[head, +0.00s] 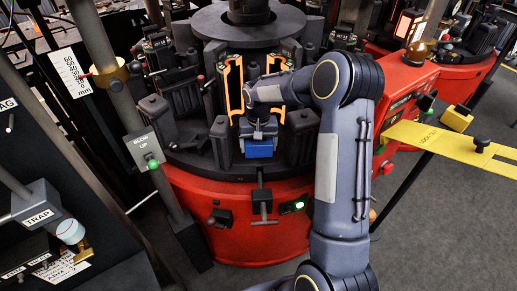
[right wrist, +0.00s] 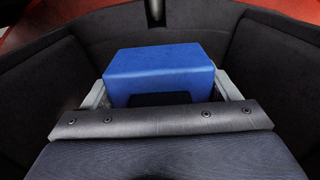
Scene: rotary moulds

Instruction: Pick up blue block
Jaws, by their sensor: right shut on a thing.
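A blue block (head: 259,149) shows in the head view at the front of the round black machine, low between dark mould parts. My right gripper (head: 258,133) reaches down over it from the right, and the arm hides part of the mould behind. In the right wrist view the blue block (right wrist: 160,68) sits between the two pale fingers of my right gripper (right wrist: 160,95), which are shut on its sides. Dark walls surround the block there. I cannot tell whether the block touches the floor below it. My left gripper is not in view.
The black mould halves with glowing orange edges (head: 233,85) stand open just behind the gripper. The red round base (head: 190,200) lies below. A post with a SLOW UP sign (head: 140,144) stands at left, and a yellow arm (head: 430,138) juts out at right.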

